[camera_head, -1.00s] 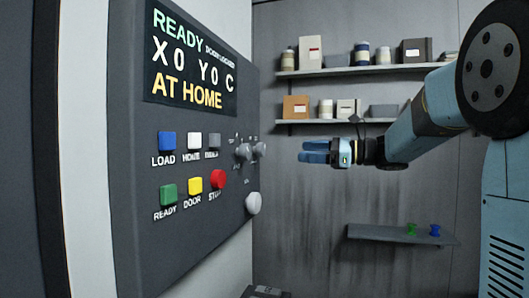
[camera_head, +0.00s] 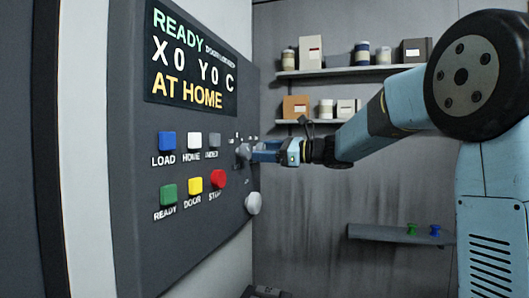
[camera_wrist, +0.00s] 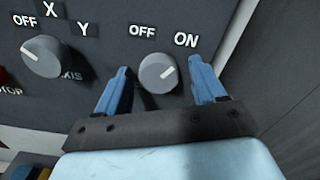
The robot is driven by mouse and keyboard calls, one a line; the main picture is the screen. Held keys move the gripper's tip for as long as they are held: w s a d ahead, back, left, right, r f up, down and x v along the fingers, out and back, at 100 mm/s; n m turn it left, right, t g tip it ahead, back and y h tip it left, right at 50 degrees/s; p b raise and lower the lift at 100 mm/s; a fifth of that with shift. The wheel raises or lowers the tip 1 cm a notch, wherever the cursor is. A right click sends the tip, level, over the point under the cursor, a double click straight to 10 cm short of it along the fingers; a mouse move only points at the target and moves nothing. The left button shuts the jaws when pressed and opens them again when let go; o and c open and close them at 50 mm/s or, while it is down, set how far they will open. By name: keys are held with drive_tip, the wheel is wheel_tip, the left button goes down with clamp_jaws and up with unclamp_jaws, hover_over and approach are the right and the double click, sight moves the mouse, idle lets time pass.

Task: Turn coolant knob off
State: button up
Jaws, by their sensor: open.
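A round grey knob with OFF and ON labels (camera_wrist: 158,73) is on the dark control panel (camera_head: 125,225). No coolant label is readable. My gripper (camera_wrist: 159,68) is open, with one blue finger on each side of this knob; I cannot tell whether either finger touches it. In the head view my gripper (camera_head: 256,151) is at the panel's right part and hides this knob.
An axis knob (camera_wrist: 42,56) with OFF, X and Y labels is to the left. A red stop button (camera_head: 218,178) and a white round knob (camera_head: 253,203) sit lower on the panel. Shelves (camera_head: 340,72) with boxes and jars are on the back wall.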

drive_tip(key=c, duration=1.1)
